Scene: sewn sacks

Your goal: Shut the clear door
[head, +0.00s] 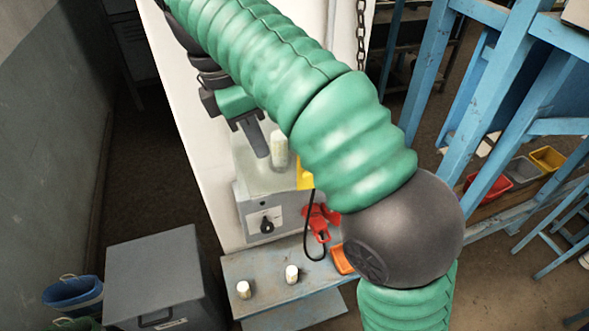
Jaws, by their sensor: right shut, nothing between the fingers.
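A grey device (240,208) with a black knob on its front stands against the white wall panel. Its upper part looks like a see-through enclosure, which I take for the clear door (245,170); its edges are faint, and I cannot tell how far it stands open. A pale cylinder (279,150) shows at this upper part. My right gripper (262,152) is shut and empty, its fingers pointing down in front of the enclosure, just left of the cylinder. I cannot tell whether they touch the door. My green-sleeved right arm hides the device's right side. My left gripper is out of view.
A blue-grey shelf (262,312) below the device holds two small white cylinders (244,289). A red object (319,222) and an orange tray (342,260) are beside the device. A grey box (158,270) stands lower left; blue racking (425,65) is at right.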

